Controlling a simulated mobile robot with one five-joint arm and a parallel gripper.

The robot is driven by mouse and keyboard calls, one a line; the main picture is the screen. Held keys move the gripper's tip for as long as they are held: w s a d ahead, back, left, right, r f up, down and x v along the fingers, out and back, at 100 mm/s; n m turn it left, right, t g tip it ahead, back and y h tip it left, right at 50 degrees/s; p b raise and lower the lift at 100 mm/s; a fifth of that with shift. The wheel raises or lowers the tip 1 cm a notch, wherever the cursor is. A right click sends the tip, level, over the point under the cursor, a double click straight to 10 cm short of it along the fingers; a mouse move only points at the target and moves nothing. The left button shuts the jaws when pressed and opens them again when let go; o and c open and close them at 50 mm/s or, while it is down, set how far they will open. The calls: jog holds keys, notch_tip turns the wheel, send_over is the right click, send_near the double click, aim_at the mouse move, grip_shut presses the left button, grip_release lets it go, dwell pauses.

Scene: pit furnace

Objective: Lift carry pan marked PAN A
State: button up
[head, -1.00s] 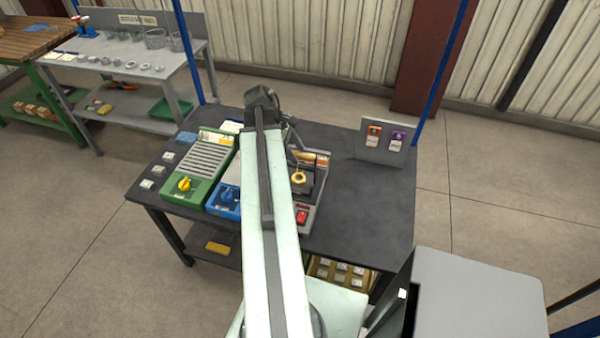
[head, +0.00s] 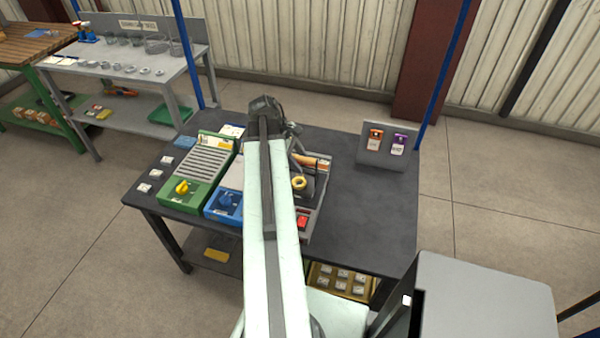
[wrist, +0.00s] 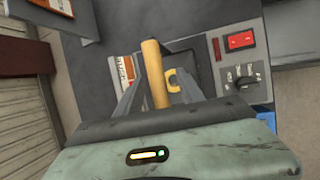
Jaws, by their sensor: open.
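A pan with a wooden handle (wrist: 154,72) sits at the grey unit with the red switch (wrist: 240,41). I take it for the carry pan, but I cannot read PAN A on it. A yellow ring (head: 299,183) lies in the dark recess of that unit; it also shows in the wrist view (wrist: 172,80). My gripper (wrist: 153,62) is open, with its grey fingers either side of the handle. I cannot tell whether they touch it. In the head view my arm hides part of the unit.
A green unit (head: 182,189) and a blue unit (head: 224,207) stand to the left on the dark table (head: 365,215). An upright grey panel (head: 389,148) with orange and purple tags stands at the back right.

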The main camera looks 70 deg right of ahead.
grip_shut()
dwell(1.4)
